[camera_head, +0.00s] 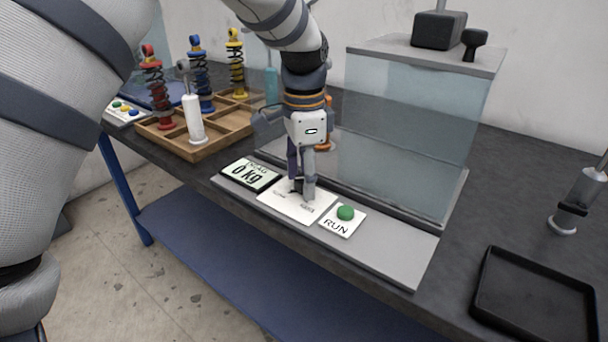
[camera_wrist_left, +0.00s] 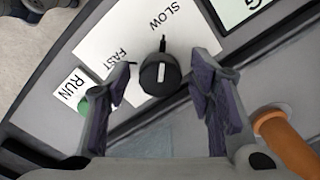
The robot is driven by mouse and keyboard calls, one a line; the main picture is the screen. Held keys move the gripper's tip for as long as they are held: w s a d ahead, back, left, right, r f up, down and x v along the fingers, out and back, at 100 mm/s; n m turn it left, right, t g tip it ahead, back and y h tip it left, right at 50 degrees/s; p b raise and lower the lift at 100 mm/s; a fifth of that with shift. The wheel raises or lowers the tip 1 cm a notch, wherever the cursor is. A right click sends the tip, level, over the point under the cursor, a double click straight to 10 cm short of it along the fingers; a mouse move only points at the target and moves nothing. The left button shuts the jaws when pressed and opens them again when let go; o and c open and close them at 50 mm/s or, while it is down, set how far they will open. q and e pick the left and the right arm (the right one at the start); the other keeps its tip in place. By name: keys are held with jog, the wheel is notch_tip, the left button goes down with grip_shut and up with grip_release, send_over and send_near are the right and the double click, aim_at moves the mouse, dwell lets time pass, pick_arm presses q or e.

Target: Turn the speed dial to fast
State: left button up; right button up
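The speed dial (camera_wrist_left: 160,75) is a round black knob with a white line on a white plate (camera_wrist_left: 105,35). The plate reads SLOW (camera_wrist_left: 165,15) and FAST (camera_wrist_left: 117,58). The dial's white line runs up and down in the left wrist view, its upper end roughly toward SLOW. My left gripper (camera_wrist_left: 160,84) is open, with one finger on each side of the dial and gaps visible between. In the head view my left gripper (camera_head: 302,188) points down over the dial plate (camera_head: 285,205) and mostly hides the dial. My right gripper is not in view.
A RUN panel with a green button (camera_head: 346,212) is right of the dial plate; a 0 kg display (camera_head: 250,174) is left. A clear tank (camera_head: 420,130) stands behind. A wooden tray (camera_head: 196,152) holds springs at the left; a black tray (camera_head: 535,298) lies front right.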

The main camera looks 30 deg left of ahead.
pick_arm(q)
jog(key=c, duration=0.9)
jog(key=shift+o, duration=0.2)
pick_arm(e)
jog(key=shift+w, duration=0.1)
pick_arm(q)
jog(key=shift+r+n+p, duration=0.15)
jog(key=shift+n+p, duration=0.15)
jog(key=shift+n, duration=0.8)
jog(key=n, duration=0.2)
jog(key=shift+n, duration=0.3)
jog(key=n, duration=1.2)
jog(key=shift+n, duration=0.4)
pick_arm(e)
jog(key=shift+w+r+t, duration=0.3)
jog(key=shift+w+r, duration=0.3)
